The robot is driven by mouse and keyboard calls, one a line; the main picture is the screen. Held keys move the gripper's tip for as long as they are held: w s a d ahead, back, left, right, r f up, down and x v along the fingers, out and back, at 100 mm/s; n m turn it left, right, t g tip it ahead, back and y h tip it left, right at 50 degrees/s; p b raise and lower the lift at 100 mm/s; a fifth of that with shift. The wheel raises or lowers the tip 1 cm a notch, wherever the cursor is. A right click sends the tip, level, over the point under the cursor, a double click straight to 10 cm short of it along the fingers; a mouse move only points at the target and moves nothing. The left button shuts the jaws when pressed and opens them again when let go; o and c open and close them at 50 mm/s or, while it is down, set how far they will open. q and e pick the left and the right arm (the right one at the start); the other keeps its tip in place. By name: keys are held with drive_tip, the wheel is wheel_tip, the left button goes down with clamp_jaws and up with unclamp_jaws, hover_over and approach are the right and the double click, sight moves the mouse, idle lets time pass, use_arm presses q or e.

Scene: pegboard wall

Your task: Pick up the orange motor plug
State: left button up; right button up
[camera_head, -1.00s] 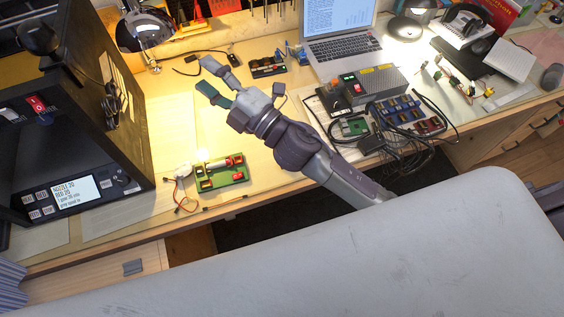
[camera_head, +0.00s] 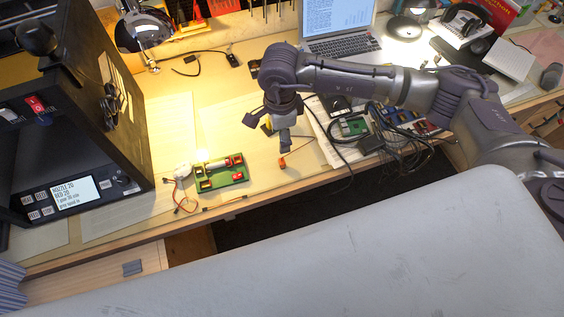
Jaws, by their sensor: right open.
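A small orange piece, which looks like the orange motor plug (camera_head: 282,162), lies on the table with a thin lead running off to its right. My right gripper (camera_head: 280,139) points down just above and behind it, with a grey finger close to the piece. The gripper is open and holds nothing that I can see. Whether the finger touches the plug I cannot tell. My left gripper is out of view.
A green board (camera_head: 222,176) with red and yellow parts and a small white motor (camera_head: 183,170) with wires sit to the left. Black cables (camera_head: 392,150) tangle on the right, near a laptop (camera_head: 338,33). A black printer (camera_head: 75,140) stands at the left. Bare table lies between board and gripper.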

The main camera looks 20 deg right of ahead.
drive_tip(key=p, duration=0.1)
hover_over(282, 161)
drive_tip(key=f, duration=0.6)
drive_tip(key=shift+w+a+f, duration=0.1)
drive_tip(key=shift+w+f, duration=0.1)
drive_tip(key=shift+f, duration=0.1)
drive_tip(key=f, duration=0.1)
drive_tip(key=f+p, duration=0.1)
drive_tip(key=f, duration=0.1)
drive_tip(key=f+p, duration=0.1)
drive_tip(key=f, duration=0.1)
drive_tip(key=shift+s, duration=0.25)
drive_tip(key=shift+f, duration=0.2)
drive_tip(key=c, duration=0.9)
